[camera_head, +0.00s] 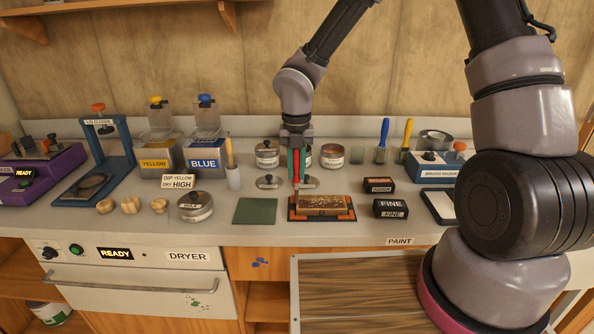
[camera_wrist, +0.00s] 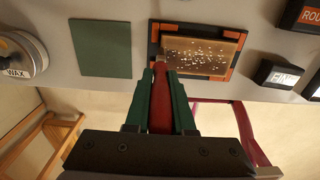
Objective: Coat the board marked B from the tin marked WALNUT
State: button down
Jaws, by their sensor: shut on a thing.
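My gripper (camera_head: 296,178) is shut on a red-handled tool, probably a brush (camera_wrist: 160,105), between its green fingers. The tool points down at the left end of a brown board (camera_head: 325,202); I cannot tell whether it touches. The board lies in a black and orange holder (camera_head: 293,213) at the counter's front. In the wrist view the board (camera_wrist: 205,57) has many pale specks on its top; no letter B is readable. Several tins stand behind, a left one (camera_head: 267,155) and a right one (camera_head: 332,156), another partly hidden by my gripper. Their labels are too small to read.
A green pad (camera_head: 255,211) and a WAX tin (camera_head: 195,206) lie left of the holder. ROUGH (camera_head: 380,186) and FINE (camera_head: 390,208) blocks lie right. YELLOW (camera_head: 160,155) and BLUE (camera_head: 206,155) tanks stand back left. A blue brush (camera_head: 382,140) stands back right.

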jog(key=shift+r, duration=0.2)
jog(key=shift+w, duration=0.2)
jog(key=shift+w, duration=0.45)
jog(key=shift+d, duration=0.6)
jog(key=shift+f, duration=0.4)
jog(key=shift+d, duration=6.15)
jog(key=a, duration=1.1)
jog(key=shift+a, duration=0.25)
